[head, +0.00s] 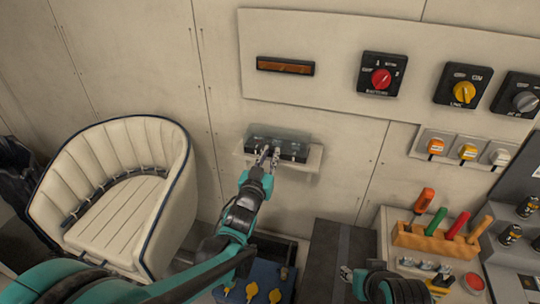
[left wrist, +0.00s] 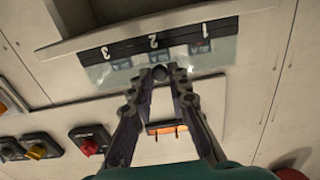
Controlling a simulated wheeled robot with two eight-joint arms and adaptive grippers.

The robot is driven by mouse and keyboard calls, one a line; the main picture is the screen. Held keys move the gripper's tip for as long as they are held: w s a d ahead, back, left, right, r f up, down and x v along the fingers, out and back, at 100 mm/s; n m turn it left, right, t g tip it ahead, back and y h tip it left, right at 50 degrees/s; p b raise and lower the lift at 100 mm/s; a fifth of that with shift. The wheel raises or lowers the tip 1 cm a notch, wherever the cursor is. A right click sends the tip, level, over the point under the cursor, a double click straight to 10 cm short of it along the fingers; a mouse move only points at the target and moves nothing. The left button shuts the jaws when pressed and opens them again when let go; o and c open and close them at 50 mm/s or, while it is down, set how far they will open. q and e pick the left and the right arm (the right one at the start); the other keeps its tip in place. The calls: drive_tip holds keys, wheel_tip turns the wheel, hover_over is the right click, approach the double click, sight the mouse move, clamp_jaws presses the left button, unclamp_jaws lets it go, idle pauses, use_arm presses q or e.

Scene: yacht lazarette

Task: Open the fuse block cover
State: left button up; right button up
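The fuse block (head: 290,151) sits on a pale ledge on the wall in the head view, with a clear cover (head: 283,133) over it. In the left wrist view, seen upside down, the fuse block (left wrist: 125,48) carries the numbers 1, 2 and 3, and the clear cover (left wrist: 215,57) shows as a see-through band. A dark round knob (left wrist: 160,72) is at the middle of the cover. My left gripper (head: 268,156) has its fingertips on both sides of this knob and looks closed on it. Only teal and black parts of my right arm show, at the bottom.
A cream seat (head: 120,200) stands at the left. Switches with red (head: 381,79) and yellow (head: 464,92) knobs are on the wall panel at the upper right. A rack of coloured-handled tools (head: 435,240) stands at the lower right. The wall beside the ledge is clear.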

use_arm(q)
clamp_jaws()
drive_tip(key=shift+r+p, duration=0.35)
drive_tip(key=shift+p, duration=0.2)
wheel_tip(320, 180, up, 7)
drive_tip(key=w+g+y+p, duration=0.1)
drive_tip(key=g+p, duration=0.5)
drive_tip(key=p, duration=0.8)
drive_tip(key=shift+w+g, duration=0.15)
drive_tip(key=shift+g, duration=0.25)
drive_tip(key=shift+d+f, duration=0.1)
